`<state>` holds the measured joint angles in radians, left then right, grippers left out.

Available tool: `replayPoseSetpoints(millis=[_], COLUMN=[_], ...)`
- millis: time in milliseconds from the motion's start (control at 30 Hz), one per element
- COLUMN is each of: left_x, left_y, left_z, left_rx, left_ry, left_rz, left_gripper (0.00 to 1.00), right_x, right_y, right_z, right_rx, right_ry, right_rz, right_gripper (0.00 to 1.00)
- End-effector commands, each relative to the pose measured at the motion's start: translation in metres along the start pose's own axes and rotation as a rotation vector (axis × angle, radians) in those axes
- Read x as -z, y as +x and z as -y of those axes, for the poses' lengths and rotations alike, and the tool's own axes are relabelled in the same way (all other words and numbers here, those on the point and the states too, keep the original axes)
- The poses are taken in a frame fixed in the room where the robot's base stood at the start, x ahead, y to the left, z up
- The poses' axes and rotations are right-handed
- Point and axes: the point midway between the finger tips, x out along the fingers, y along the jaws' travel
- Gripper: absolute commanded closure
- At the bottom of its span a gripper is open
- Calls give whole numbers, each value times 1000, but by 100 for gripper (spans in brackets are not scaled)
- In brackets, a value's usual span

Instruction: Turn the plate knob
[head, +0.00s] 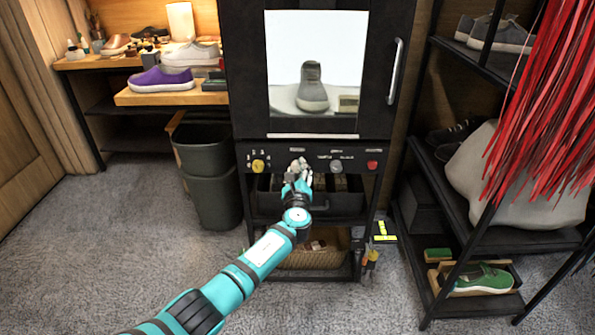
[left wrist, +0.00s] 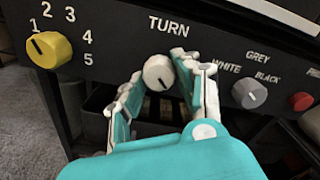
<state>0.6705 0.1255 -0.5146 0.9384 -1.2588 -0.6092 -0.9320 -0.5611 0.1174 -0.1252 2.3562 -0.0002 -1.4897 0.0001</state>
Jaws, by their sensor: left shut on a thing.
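The plate knob is a white round knob (left wrist: 159,72) under the word TURN on the black cabinet's control panel (head: 280,156). In the left wrist view it sits between the fingertips of my left gripper (left wrist: 160,82), which is shut on it. In the head view my left gripper (head: 298,175) reaches the middle of the panel and largely covers this knob. A grey sneaker (head: 312,88) stands on a pale plate (head: 286,104) behind the cabinet's window. My right gripper is not in view.
A yellow numbered knob (left wrist: 49,50) is left of the white knob. A grey WHITE/GREY/BLACK knob (left wrist: 249,93) and a red button (left wrist: 301,102) are to its right. A dark bin (head: 207,175) stands left of the cabinet. A shoe rack (head: 440,180) and red strips (head: 545,95) are right.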

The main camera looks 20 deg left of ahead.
Motion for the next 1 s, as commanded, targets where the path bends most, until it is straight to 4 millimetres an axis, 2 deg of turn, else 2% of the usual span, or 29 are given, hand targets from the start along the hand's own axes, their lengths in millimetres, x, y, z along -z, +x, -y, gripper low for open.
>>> replayPoseSetpoints(millis=[100, 133, 300, 667, 833, 1000], left_x=[2, 2, 2, 2, 2, 3], left_y=[-1, -1, -1, -6, -27, -62], left_z=[0, 0, 0, 0, -1, -1], left_rx=[1, 1, 1, 0, 0, 1], left_ry=[-1, -1, -1, -1, -4, -2], left_rz=[-4, -4, -3, -2, -3, -4], left_gripper=[100, 64, 45, 45, 45, 45], right_x=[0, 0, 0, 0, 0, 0], right_y=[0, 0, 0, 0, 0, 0], right_z=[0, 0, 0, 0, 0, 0], right_rx=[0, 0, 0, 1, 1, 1], right_ry=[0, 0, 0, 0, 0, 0], right_rz=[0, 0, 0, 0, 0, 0], right_gripper=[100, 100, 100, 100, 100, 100])
